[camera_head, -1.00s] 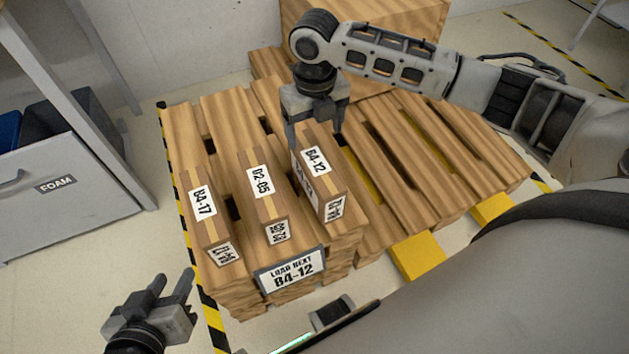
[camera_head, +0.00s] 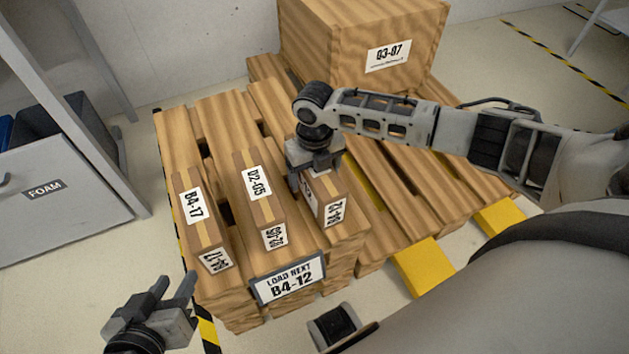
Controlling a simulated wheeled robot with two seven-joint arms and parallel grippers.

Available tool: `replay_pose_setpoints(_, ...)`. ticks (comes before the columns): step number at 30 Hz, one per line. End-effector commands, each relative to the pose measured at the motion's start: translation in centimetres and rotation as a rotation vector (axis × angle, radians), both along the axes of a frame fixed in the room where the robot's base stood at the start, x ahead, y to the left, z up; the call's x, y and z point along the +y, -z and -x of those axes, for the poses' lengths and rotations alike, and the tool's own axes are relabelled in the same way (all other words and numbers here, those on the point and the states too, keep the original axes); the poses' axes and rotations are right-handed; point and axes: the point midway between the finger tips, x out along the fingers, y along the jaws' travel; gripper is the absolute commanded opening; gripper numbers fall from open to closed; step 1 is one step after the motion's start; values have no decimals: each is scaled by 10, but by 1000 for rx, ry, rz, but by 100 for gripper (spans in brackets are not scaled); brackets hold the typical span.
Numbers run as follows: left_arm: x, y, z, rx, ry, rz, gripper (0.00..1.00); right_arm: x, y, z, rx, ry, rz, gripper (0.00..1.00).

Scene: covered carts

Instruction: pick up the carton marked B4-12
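The carton marked B4-12 (camera_head: 331,205) is the rightmost of three small brown cartons on the wooden pallet. Its top label showed in the earlier frame and is now hidden under my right gripper (camera_head: 316,178). That gripper points down over the carton's far part, its fingers at either side of it. I cannot tell whether they press on it. The carton appears to rest on the pallet. My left gripper (camera_head: 172,300) is open and empty at the lower left, in front of the pallet and away from the cartons.
Cartons B4-17 (camera_head: 201,220) and D2-05 (camera_head: 262,200) stand to the left. A sign reading B4-12 (camera_head: 289,281) hangs on the pallet's (camera_head: 225,125) front. A large box Q3-07 (camera_head: 350,50) stands at the back. A FOAM bin (camera_head: 60,200) is at left.

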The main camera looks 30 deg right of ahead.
Motion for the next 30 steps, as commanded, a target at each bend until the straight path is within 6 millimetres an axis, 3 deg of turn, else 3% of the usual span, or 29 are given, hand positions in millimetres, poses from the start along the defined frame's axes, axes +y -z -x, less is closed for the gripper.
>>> replay_pose_setpoints(3,-4,-7,0,-33,8,16,36,0,13,1,1,0,1,78)
replay_pose_setpoints(9,-4,-5,6,-22,14,13,36,0,11,0,0,-1,1,75)
replay_pose_setpoints(15,-3,-3,6,-17,15,8,36,0,11,0,0,-1,1,20)
replay_pose_setpoints(17,-3,-2,6,-16,14,7,36,0,11,0,0,-1,1,6)
replay_pose_setpoints(30,-1,-7,3,-12,11,1,36,0,-3,-2,-5,0,-1,6)
